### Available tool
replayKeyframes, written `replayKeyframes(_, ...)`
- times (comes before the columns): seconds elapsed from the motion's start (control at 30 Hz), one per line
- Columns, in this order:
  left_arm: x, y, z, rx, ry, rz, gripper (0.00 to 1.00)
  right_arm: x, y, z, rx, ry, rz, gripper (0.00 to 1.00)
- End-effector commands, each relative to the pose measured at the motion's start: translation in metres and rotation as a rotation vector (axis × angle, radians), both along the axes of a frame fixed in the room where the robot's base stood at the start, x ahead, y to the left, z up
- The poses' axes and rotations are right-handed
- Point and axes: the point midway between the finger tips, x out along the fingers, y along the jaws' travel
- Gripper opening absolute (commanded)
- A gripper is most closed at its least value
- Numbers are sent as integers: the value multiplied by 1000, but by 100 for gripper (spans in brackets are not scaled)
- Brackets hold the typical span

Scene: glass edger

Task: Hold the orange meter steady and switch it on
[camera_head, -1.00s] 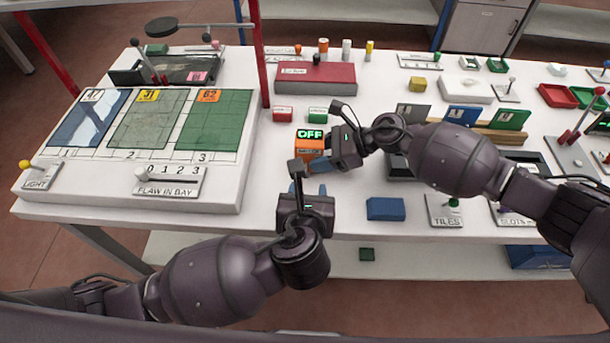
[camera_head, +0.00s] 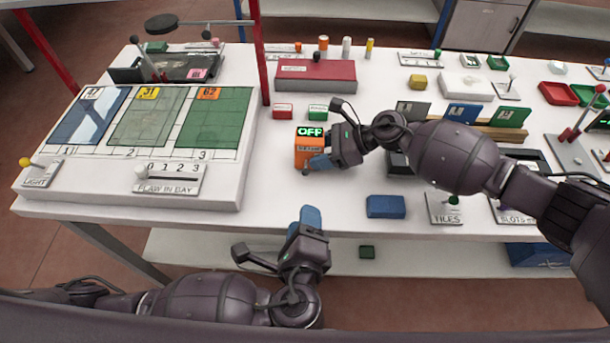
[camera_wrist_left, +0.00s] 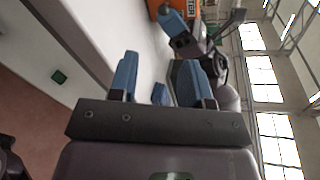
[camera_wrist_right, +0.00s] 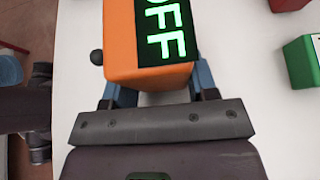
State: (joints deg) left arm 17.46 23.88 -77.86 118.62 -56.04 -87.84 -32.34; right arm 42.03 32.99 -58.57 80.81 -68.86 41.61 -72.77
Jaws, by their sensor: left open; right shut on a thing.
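The orange meter (camera_head: 308,152) stands on the white table, with a black display reading OFF in green. It also shows in the right wrist view (camera_wrist_right: 122,42), with a dark round knob (camera_wrist_right: 96,57) on its side. My right gripper (camera_head: 322,162) is shut on the meter from its right side, its blue fingers on either side of the body. My left gripper (camera_head: 309,217) is open and empty, low at the table's front edge and apart from the meter. In the left wrist view its two blue fingers (camera_wrist_left: 157,80) stand apart, with the meter (camera_wrist_left: 178,8) beyond at the top.
A white panel with three glass bays (camera_head: 140,180) fills the left side. Small red (camera_head: 283,111) and green (camera_head: 318,112) blocks stand behind the meter. A blue block (camera_head: 385,207) lies near the front edge.

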Motion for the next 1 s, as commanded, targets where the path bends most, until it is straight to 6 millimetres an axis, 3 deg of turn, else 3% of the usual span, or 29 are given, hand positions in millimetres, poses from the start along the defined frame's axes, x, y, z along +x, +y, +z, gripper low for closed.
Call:
replayKeyframes(0.23, 1, 2, 4, -251, -25, 71, 44, 0, 0, 1, 1, -1, 0, 40)
replayKeyframes(0.53, 7, 2, 3, -349, -27, 95, 44, 0, 0, 1, 1, -1, 0, 40)
replayKeyframes(1.0, 80, 4, -12, -345, -29, 94, 44, 0, 0, 1, 1, -1, 0, 40)
